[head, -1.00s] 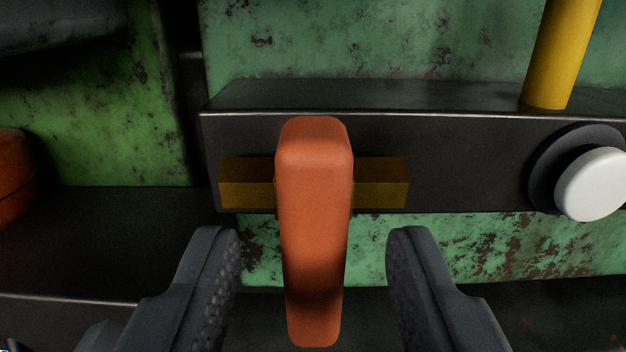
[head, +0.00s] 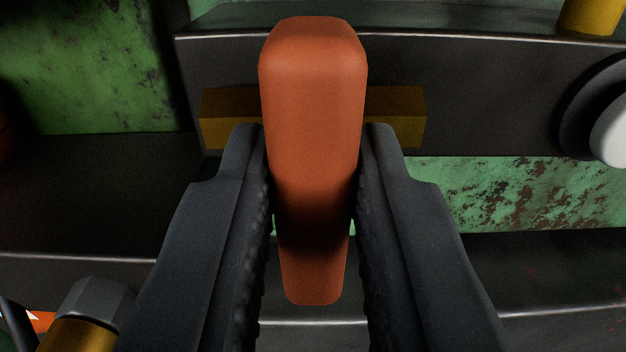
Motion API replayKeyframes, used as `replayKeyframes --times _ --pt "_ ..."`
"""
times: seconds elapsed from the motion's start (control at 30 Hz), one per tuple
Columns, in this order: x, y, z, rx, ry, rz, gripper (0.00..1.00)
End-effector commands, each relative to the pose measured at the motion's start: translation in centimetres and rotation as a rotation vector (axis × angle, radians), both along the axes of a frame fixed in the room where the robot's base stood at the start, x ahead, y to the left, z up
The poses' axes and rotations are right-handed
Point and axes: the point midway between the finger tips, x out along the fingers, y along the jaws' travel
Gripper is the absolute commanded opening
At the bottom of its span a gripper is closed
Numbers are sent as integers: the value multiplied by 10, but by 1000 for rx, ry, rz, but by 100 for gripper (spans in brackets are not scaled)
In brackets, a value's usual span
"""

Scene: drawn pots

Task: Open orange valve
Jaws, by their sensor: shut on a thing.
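The orange valve handle (head: 314,110) stands upright in the middle of the head view, long side running up and down the picture. Behind it a brass-coloured bar (head: 228,118) runs crosswise on a dark metal block. My gripper (head: 314,150) is shut on the handle, one dark ridged finger on each side of it. The fingertips reach about the middle of the handle. The handle's top end and its lower end show clear of the fingers.
A white round knob (head: 610,135) on a dark disc sits at the right edge. A yellow pipe (head: 590,14) rises at the top right. A dark hexagonal fitting (head: 97,302) on a brass part is at the lower left. Green worn panels lie behind.

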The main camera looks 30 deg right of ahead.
Motion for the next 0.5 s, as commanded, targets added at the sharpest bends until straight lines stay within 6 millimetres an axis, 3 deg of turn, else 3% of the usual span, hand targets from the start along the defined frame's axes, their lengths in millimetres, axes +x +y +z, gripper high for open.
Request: replayKeyframes --times 0.5 --pt "-2 -2 3 248 -166 -1 0"
